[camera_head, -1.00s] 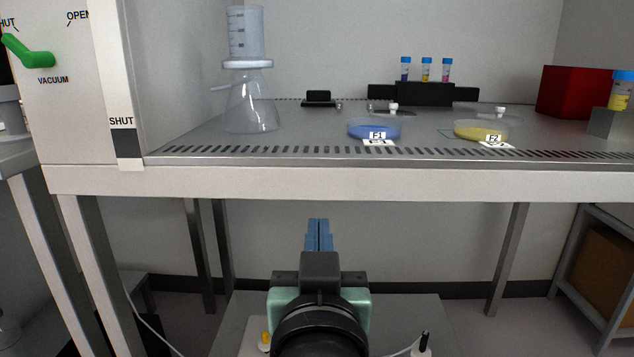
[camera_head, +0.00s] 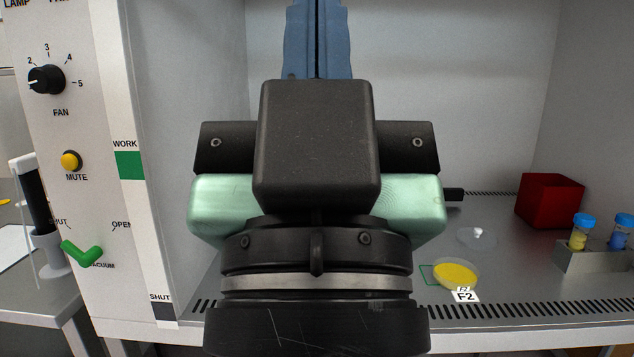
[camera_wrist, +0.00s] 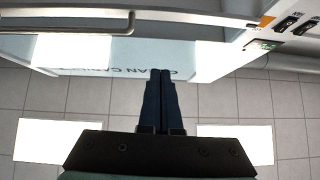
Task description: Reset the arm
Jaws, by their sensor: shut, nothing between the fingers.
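My gripper (camera_head: 317,12) rises large in the middle of the head view, with its blue fingers side by side and pointing up. The fingertips run out of the top of that view. In the wrist view my gripper (camera_wrist: 160,75) shows both fingers pressed together with nothing between them. It points up toward a pale panel with mirrored lettering (camera_wrist: 135,60), and is apart from anything I can see. My arm and gripper hide the middle of the cabinet.
At the right of the cabinet are a yellow dish marked F2 (camera_head: 456,274), a clear lid (camera_head: 477,237), a red box (camera_head: 549,201) and a grey tube rack (camera_head: 592,257). At the left is a control panel with a green vacuum lever (camera_head: 82,253) and a fan knob (camera_head: 46,80).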

